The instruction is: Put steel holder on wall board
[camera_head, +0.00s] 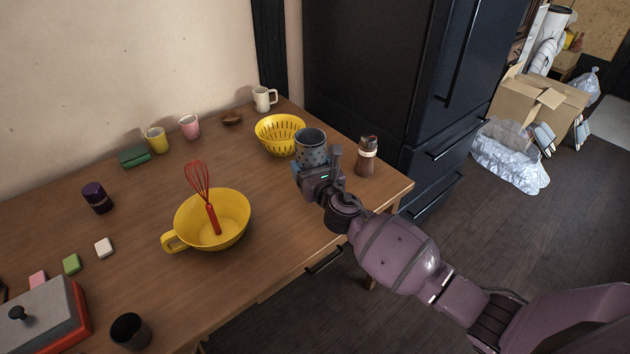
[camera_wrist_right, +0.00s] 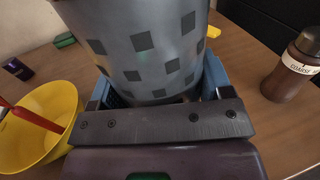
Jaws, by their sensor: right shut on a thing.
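The steel holder (camera_head: 310,146) is a grey metal cylinder with square holes, at the right part of the wooden table (camera_head: 150,270). My right gripper (camera_head: 318,172) is shut on the holder from the near side. In the right wrist view the holder (camera_wrist_right: 150,50) fills the upper middle, upright between the blue finger pads. I cannot tell whether its base touches the table. No wall board is recognisable in these views. My left gripper is not in view.
A yellow colander (camera_head: 279,134) stands just left of the holder and a brown bottle (camera_head: 367,157) just right. A yellow bowl (camera_head: 232,207) with a red whisk (camera_head: 208,200) is left of the gripper. A dark fridge (camera_head: 370,70) stands behind the table's right end.

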